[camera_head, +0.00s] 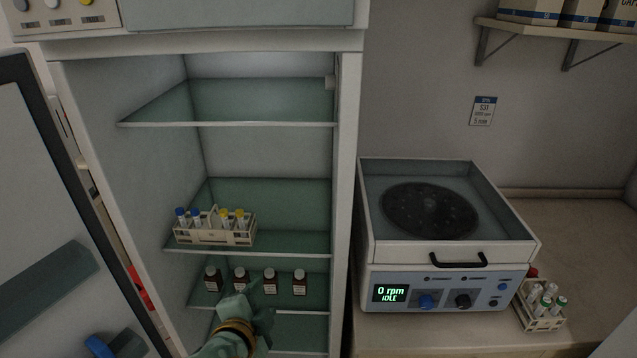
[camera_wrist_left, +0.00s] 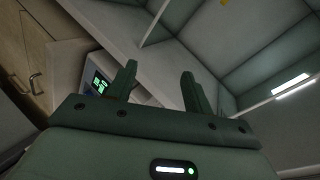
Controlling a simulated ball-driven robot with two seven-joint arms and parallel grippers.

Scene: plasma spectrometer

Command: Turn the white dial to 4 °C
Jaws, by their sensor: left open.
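A small whitish knob-like part (camera_head: 329,83) sits high on the right inner wall of the open fridge, above the top shelf (camera_head: 230,124). A white knob (camera_head: 53,2) also shows on the panel at the upper left, cut by the picture edge. I cannot tell which is the dial, and no temperature marks are readable. My left gripper (camera_head: 257,302) is in front of the lower fridge shelves, well below the whitish part. In the left wrist view its two fingers (camera_wrist_left: 158,75) stand apart with nothing between them. My right gripper is not in view.
A tube rack (camera_head: 215,238) stands on the middle shelf, with several brown bottles (camera_head: 240,280) below. The open door (camera_head: 70,230) is at the left. A centrifuge (camera_head: 440,270) reading 0 rpm and another tube rack (camera_head: 540,310) stand on the counter at the right.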

